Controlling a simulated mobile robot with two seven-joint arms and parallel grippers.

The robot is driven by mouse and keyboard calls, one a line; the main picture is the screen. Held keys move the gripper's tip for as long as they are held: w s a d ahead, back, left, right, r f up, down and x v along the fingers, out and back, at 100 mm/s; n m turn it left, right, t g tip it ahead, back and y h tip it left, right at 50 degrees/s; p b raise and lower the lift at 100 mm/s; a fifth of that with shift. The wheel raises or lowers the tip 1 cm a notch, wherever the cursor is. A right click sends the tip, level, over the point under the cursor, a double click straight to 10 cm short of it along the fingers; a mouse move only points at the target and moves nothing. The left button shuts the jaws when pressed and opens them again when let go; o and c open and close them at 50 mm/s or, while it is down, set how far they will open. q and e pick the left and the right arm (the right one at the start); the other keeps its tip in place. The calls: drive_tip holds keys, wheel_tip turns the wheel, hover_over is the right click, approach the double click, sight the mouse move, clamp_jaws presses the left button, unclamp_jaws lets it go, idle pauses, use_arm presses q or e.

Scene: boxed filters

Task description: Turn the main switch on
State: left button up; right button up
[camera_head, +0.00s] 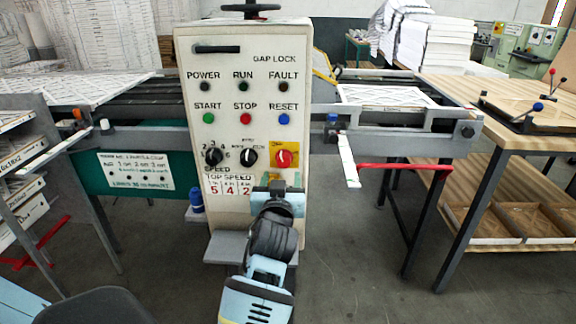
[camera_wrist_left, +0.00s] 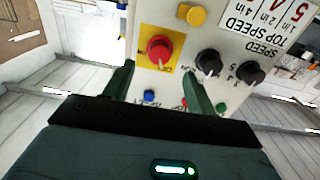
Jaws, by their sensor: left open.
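The main switch (camera_head: 283,158) is a red rotary knob with a pale mark, on a yellow plate at the right of the white control panel (camera_head: 240,100). My left gripper (camera_head: 278,188) is just below it in the head view, in front of the panel. In the left wrist view, the panel appears upside down and the red switch (camera_wrist_left: 159,49) shows between and beyond the two dark green fingers (camera_wrist_left: 160,72). The fingers are apart with nothing between them, and I see no clear contact with the knob. My right gripper is not in view.
Two black selector knobs (camera_head: 214,157) (camera_head: 248,157) sit left of the switch. Several coloured buttons and lamps are above. A wooden workbench (camera_head: 500,90) stands at right; grey floor (camera_head: 345,270) is open between.

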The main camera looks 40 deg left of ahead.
sight(283, 163)
use_arm(q)
drive_tip(key=shift+x, duration=3.7)
drive_tip(key=shift+d, duration=0.1)
drive_tip(key=c, duration=1)
